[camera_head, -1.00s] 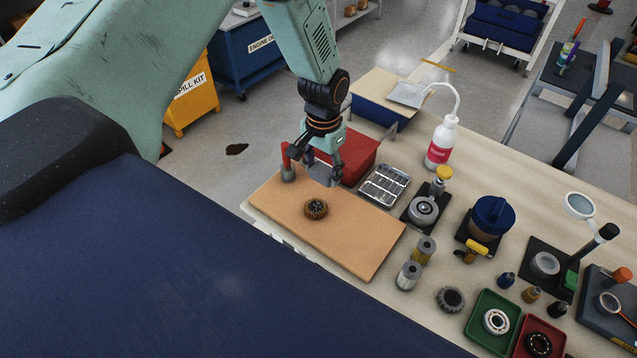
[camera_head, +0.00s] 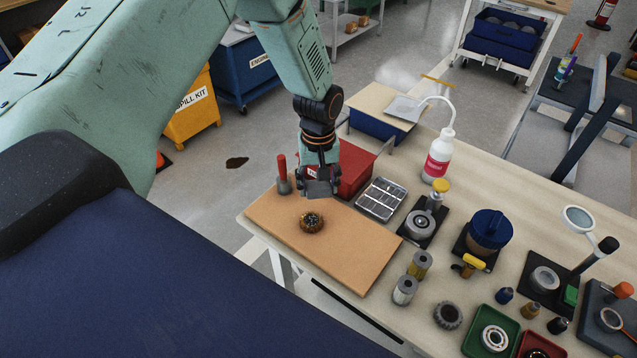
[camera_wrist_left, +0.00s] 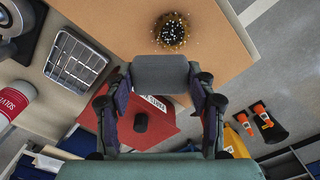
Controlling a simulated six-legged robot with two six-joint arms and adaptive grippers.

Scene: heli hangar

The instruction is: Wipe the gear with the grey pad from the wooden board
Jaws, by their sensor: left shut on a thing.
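The gear (camera_head: 312,222), brown with pale specks, lies on the wooden board (camera_head: 345,258) near its left half. It also shows at the top of the left wrist view (camera_wrist_left: 171,31). My left gripper (camera_head: 318,184) is shut on the grey pad (camera_wrist_left: 160,73), which spans between its two fingers. In the head view the pad (camera_head: 322,189) is just behind the gear, apart from it and seemingly above the board's far edge. My right gripper is in neither view.
A red-handled tool (camera_head: 283,175) stands at the board's far left corner. A red box (camera_head: 352,170) sits behind the gripper, with a metal tray (camera_head: 382,199) to its right. Two cylinders (camera_head: 405,290) and several parts crowd the bench on the right. The board's front is clear.

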